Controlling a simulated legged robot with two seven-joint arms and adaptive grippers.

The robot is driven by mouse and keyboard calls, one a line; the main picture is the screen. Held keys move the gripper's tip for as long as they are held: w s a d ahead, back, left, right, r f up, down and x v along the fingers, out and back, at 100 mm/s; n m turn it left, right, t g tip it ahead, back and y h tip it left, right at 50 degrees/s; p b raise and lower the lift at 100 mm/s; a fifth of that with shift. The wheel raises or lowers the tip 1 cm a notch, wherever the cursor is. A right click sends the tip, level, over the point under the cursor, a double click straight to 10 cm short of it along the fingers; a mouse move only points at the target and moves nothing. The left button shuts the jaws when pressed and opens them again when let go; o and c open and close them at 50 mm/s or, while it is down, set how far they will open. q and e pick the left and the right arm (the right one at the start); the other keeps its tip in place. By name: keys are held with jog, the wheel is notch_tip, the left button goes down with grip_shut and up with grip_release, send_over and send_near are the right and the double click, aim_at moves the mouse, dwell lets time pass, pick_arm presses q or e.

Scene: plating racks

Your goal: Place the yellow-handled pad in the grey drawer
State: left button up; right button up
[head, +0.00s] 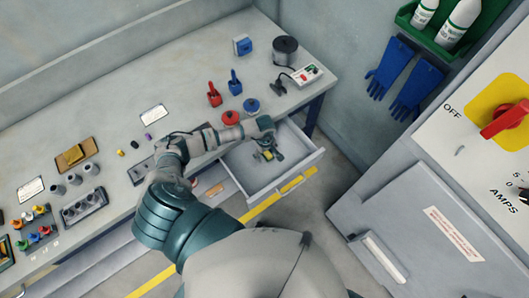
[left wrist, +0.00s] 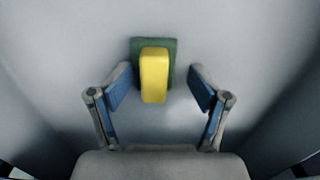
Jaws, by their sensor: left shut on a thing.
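The yellow-handled pad has a yellow handle on a green plate. It is in the left wrist view (left wrist: 154,78), over the grey surface, and shows small in the head view (head: 267,155). My left gripper (left wrist: 160,78) points down inside the open grey drawer (head: 252,188). I cannot tell whether the pad touches the drawer floor. My right gripper is not in view.
The drawer hangs open below the grey bench (head: 110,95). Red and blue discs (head: 251,105), a dark pot (head: 285,50) and a control box (head: 306,76) stand on the bench near it. A grey cabinet (head: 420,220) stands at right. The drawer is clear around the gripper.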

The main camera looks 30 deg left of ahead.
pick_arm(q)
jog(key=shift+r, duration=0.2)
notch_tip(320, 180, up, 13)
jog(key=shift+w+a+f, duration=0.2)
jog(key=shift+w, duration=0.05)
jog(key=shift+a, duration=0.1)
dwell(0.4)
jog(key=shift+f, duration=0.1)
